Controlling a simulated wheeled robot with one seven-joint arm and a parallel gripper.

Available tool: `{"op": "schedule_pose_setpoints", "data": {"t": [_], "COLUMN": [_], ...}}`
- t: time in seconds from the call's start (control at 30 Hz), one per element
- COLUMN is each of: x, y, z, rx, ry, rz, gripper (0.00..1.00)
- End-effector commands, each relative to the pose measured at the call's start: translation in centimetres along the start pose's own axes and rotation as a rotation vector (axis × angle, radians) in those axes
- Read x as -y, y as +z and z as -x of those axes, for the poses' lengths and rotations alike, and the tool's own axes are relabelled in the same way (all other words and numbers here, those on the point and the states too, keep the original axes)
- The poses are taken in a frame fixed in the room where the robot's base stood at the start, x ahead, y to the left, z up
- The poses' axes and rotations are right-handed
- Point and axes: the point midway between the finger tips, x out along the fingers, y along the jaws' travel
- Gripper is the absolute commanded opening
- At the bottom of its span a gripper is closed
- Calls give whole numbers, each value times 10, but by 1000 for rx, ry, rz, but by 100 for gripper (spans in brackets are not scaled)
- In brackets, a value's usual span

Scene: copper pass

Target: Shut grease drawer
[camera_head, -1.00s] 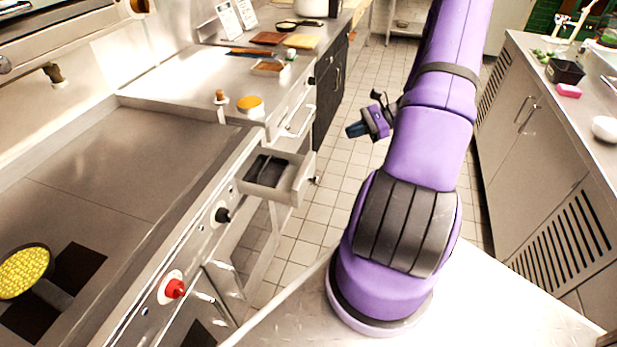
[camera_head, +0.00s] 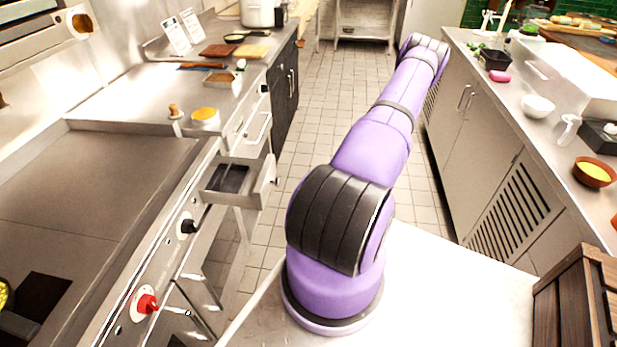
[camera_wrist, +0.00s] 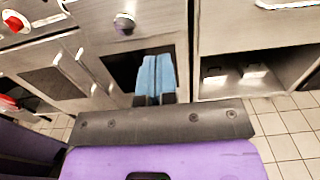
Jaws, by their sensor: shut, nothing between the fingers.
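The grease drawer (camera_head: 268,183) stands pulled out from the front of the griddle unit, right of the black knob, in the head view. Its dark inside shows from above. My gripper (camera_wrist: 157,78) shows in the wrist view with its blue fingers together and empty. The fingers appear in front of a dark opening in the steel front, below the black knob (camera_wrist: 124,24). I cannot tell whether that opening is part of the drawer, and no contact can be made out. In the head view my gripper is hidden beyond my outstretched arm.
The griddle (camera_head: 90,190) is at the left, with a red knob (camera_head: 147,304) on its front. A counter with cabinets (camera_head: 480,150) runs along the right. A wooden crate (camera_head: 575,300) is at the lower right. Tiled floor (camera_head: 330,90) lies open between the counters.

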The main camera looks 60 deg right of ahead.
Motion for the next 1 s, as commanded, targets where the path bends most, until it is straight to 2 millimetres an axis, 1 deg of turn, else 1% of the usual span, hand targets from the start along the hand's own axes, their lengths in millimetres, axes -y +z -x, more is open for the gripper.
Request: {"op": "schedule_pose_setpoints", "data": {"t": [0.03,0.3,0.5,0.7,1.0], "x": [0,-1,0,0,0], "y": [0,0,0,0,0], "z": [-10,-61,-92,-110,-114], "rx": [1,1,-1,-1,-2], "ry": [2,4,2,1,1], "rz": [-1,0,1,1,1], "gripper": [0,0,0,0,0]}}
